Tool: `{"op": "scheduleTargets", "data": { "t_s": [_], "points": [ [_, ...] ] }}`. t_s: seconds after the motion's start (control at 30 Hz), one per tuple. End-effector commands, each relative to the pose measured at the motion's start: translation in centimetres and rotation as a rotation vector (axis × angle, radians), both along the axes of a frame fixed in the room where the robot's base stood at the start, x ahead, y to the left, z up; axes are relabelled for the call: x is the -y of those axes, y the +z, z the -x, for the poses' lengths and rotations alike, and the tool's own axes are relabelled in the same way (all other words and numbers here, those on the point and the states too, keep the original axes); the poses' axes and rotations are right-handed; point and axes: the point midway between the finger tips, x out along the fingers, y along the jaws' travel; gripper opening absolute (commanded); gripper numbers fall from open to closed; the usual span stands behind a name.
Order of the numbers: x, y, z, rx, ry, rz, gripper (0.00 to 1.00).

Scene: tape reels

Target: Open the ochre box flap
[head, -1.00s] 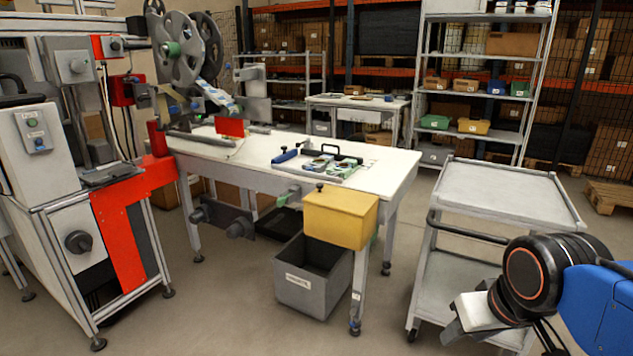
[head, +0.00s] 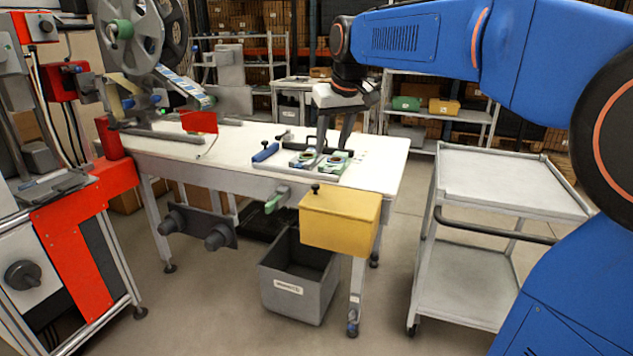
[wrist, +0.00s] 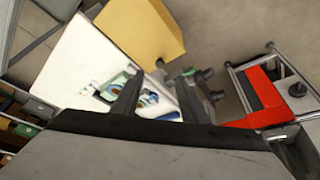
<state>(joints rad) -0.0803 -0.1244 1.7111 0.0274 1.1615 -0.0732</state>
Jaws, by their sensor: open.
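The ochre box (head: 338,222) hangs at the front right corner of the white table, and its lid looks closed. A small black knob (head: 315,188) stands on its top near the left end. The box also shows at the top of the wrist view (wrist: 138,32), with the knob (wrist: 160,63) at its lower edge. My gripper (head: 334,148) is open, pointing down over the tabletop behind the box, apart from it. In the wrist view its two dark fingers (wrist: 158,84) are spread, with nothing seen gripped between them.
Reels and green parts in a tray (head: 318,162) lie on the white table (head: 230,150) below my gripper. A blue-handled tool (head: 265,152) lies left of them. A grey bin (head: 300,285) stands under the box. A grey cart (head: 510,180) stands right.

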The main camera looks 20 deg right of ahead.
Motion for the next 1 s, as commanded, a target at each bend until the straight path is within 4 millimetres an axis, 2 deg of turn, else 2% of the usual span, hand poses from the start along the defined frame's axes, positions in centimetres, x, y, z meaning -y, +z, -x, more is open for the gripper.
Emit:
{"op": "scheduleTargets", "data": {
  "t_s": [0.1,0.23,0.37,1.0],
  "points": [
    [-0.4,0.4,-1.8,-0.002,0.007,0.000,0.40],
    [-0.6,0.4,-2.5,-0.003,0.010,0.000,0.40],
    [-0.6,-0.7,-3.0,-0.003,0.010,0.000,0.40],
    [-1.3,-10.9,-7.1,-0.005,0.010,0.000,0.40]
  ]
}}
